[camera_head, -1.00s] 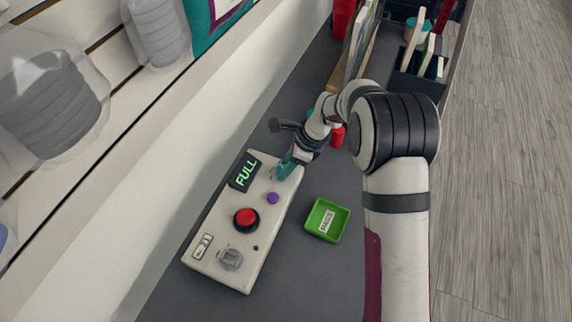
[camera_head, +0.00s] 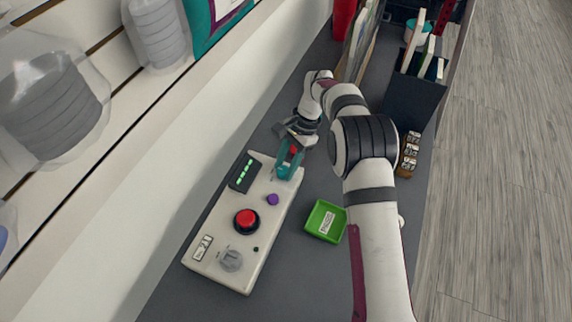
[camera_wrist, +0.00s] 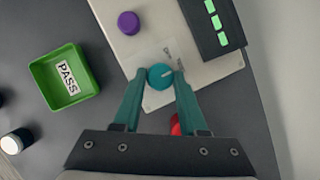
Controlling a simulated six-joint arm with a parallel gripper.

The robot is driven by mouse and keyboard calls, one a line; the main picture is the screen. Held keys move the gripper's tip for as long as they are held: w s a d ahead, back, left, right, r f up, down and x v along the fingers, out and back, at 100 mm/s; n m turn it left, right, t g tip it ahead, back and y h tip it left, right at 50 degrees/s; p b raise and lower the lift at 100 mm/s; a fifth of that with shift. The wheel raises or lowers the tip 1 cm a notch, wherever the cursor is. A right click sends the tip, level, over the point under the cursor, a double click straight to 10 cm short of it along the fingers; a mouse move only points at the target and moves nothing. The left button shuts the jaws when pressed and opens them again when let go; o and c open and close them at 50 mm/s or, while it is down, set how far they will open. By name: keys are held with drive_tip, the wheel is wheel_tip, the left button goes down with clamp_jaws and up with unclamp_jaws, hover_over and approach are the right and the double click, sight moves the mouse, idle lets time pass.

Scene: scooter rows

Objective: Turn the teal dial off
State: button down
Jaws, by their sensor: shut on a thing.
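The teal dial (camera_wrist: 159,76) sits near the end of the pale control panel (camera_wrist: 205,75). A white mark on its top points right in the wrist view; the panel's small lettering beside it is too small to read. My gripper (camera_wrist: 160,77) has its teal fingers closed on either side of the dial. In the head view my gripper (camera_head: 289,172) is down at the panel's far end, and the fingers mostly hide the dial there.
The panel also bears a display (camera_head: 244,172) with green bars, a purple knob (camera_head: 272,199), a red button (camera_head: 246,221) and a grey knob (camera_head: 230,260). A green PASS tray (camera_head: 326,221) lies to the right. A red object (camera_wrist: 176,127) shows beyond the panel's edge.

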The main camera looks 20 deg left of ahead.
sight(286, 167)
drive_tip(key=n, duration=0.2)
drive_tip(key=n+h, duration=0.1)
drive_tip(key=n, duration=0.1)
drive_tip(key=shift+a+n+g+h, duration=0.15)
drive_tip(key=shift+n+g+h, duration=0.15)
drive_tip(key=shift+a+n+h, duration=0.1)
drive_tip(key=shift+n+h, duration=0.6)
drive_tip(key=shift+n, duration=1.1)
drive_tip(key=shift+c, duration=2.2)
unclamp_jaws()
drive_tip(key=shift+r, duration=0.1)
drive_tip(key=r, duration=0.4)
drive_tip(key=shift+w+d+r, duration=0.1)
drive_tip(key=shift+d+r, duration=0.1)
drive_tip(key=shift+d, duration=0.1)
drive_tip(key=d+r, duration=0.6)
drive_tip(key=d, duration=0.5)
drive_tip(key=shift+w+r, duration=0.2)
drive_tip(key=shift+w, duration=0.25)
